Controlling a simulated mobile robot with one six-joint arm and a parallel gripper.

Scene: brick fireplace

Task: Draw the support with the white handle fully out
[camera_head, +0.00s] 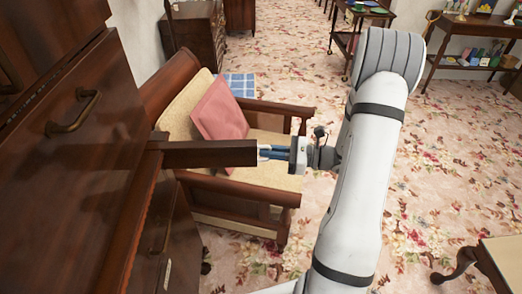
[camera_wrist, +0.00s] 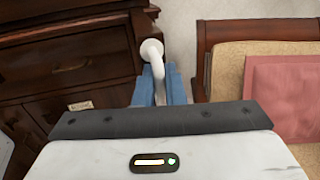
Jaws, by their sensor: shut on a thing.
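The support (camera_head: 208,153) is a dark wooden bar that sticks well out of the front of a dark wooden cabinet (camera_head: 80,170). Whether it is at its full reach I cannot tell. Its white handle (camera_head: 262,149) sits on the outer end, mostly covered by my gripper (camera_head: 268,152) in the head view. In the wrist view the white handle (camera_wrist: 153,50) is a curved piece that runs down between my two blue fingers. My gripper (camera_wrist: 160,85) is shut on it.
An armchair (camera_head: 285,182) with a pink cushion (camera_head: 219,109) stands just behind and below the support. The cabinet has a brass-coloured pull (camera_head: 75,113). A small table (camera_head: 499,259) is at the lower right. Flowered carpet (camera_head: 420,190) lies open to the right.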

